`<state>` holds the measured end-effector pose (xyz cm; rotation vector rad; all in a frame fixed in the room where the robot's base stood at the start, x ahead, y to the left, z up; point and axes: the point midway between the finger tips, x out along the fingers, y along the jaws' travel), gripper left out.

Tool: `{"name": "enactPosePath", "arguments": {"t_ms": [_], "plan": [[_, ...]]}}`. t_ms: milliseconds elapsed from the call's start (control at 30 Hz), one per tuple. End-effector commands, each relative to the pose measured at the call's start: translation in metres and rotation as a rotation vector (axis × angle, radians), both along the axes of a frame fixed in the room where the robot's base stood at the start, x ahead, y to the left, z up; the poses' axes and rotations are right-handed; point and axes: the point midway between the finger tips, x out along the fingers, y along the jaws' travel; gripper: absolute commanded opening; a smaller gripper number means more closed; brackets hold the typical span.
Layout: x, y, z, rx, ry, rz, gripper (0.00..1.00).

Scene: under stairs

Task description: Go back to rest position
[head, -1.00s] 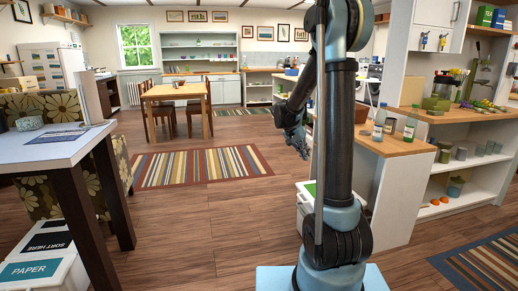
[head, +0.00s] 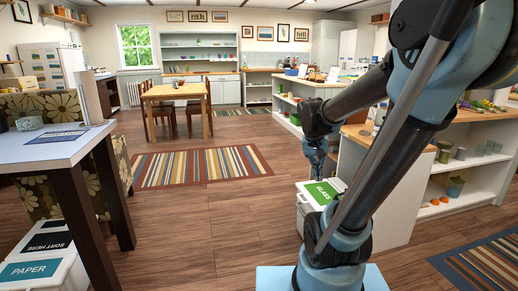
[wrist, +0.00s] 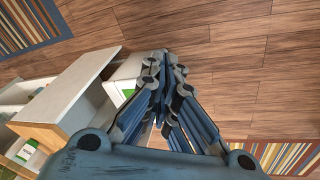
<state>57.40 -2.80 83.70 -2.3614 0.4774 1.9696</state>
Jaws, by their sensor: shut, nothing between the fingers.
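My gripper (head: 318,162) hangs at the end of my bent arm in the head view, pointing down in front of the near counter's left end. It appears above the white bin with a green GLASS label (head: 325,192). In the wrist view my gripper (wrist: 165,68) has its fingers together with nothing between them. Part of the white bin (wrist: 125,72) shows behind the fingers there, partly hidden. My arm leans to the right across the head view and hides part of the counter.
A wooden counter with white sides (head: 395,200) stands right of the bin. A white table (head: 50,148) with dark legs is at left, above the PAPER bin (head: 45,270). A striped rug (head: 200,167) and open wood floor (head: 200,235) lie between.

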Motion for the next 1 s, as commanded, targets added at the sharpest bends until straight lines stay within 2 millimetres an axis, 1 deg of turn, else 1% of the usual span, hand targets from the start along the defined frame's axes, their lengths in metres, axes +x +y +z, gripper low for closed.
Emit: {"name": "enactPosePath", "arguments": {"t_ms": [33,300,500,600,700,800,1000], "plan": [[-0.013,0.001,-0.004,0.010,0.001,0.017,0.00],[-0.071,0.010,-0.025,0.075,0.006,0.118,0.00],[-0.108,0.019,-0.046,0.120,0.000,0.194,0.00],[-0.123,0.023,-0.057,0.138,-0.004,0.226,0.00],[-0.133,0.026,-0.066,0.152,-0.007,0.252,0.00],[-0.140,0.027,-0.071,0.163,-0.010,0.268,0.00],[-0.143,0.028,-0.074,0.167,-0.012,0.278,0.00]]}}
